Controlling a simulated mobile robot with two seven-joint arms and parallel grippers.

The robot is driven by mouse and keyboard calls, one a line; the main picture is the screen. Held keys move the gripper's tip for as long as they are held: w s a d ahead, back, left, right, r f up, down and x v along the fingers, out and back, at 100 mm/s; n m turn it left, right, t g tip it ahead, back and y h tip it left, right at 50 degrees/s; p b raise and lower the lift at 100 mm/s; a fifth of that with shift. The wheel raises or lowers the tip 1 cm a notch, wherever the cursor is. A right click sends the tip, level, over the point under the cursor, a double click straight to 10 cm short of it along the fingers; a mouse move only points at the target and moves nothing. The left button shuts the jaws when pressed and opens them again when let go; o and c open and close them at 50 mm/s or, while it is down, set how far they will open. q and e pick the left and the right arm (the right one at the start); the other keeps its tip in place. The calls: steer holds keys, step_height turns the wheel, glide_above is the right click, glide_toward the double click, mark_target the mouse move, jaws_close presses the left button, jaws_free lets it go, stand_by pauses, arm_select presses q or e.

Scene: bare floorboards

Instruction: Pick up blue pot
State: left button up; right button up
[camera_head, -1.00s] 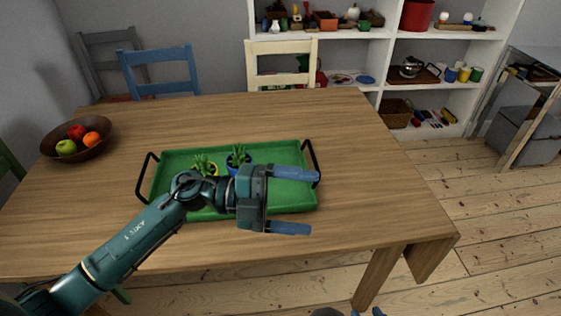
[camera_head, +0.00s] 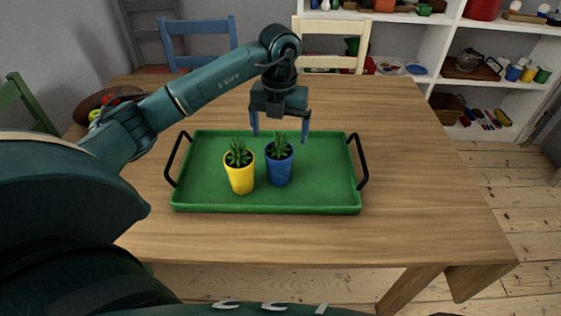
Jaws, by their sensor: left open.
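The blue pot (camera_head: 279,168) with a green spiky plant stands upright on the green tray (camera_head: 325,195), right of the tray's middle line of pots. A yellow pot (camera_head: 240,178) with a similar plant stands upright just left of it. My left gripper (camera_head: 279,134) points down over the blue pot, with one finger on each side of the plant in the picture. It is open and holds nothing. Whether the fingertips are above or behind the plant is hard to tell. My right gripper is not in view.
The tray has black handles at its left and right ends and lies on a wooden table (camera_head: 420,190). A fruit bowl (camera_head: 95,105) is partly hidden behind my left arm. Chairs and a white shelf stand behind the table. The table's right side is clear.

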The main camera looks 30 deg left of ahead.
mark_target(279, 145)
arm_select(q)
steer(key=shift+s+f+p, duration=0.15)
steer(key=shift+f+p, duration=0.15)
steer(key=shift+f, duration=3.2)
steer(key=shift+c, duration=0.4)
steer(key=shift+r, duration=0.1)
steer(key=c, duration=1.3)
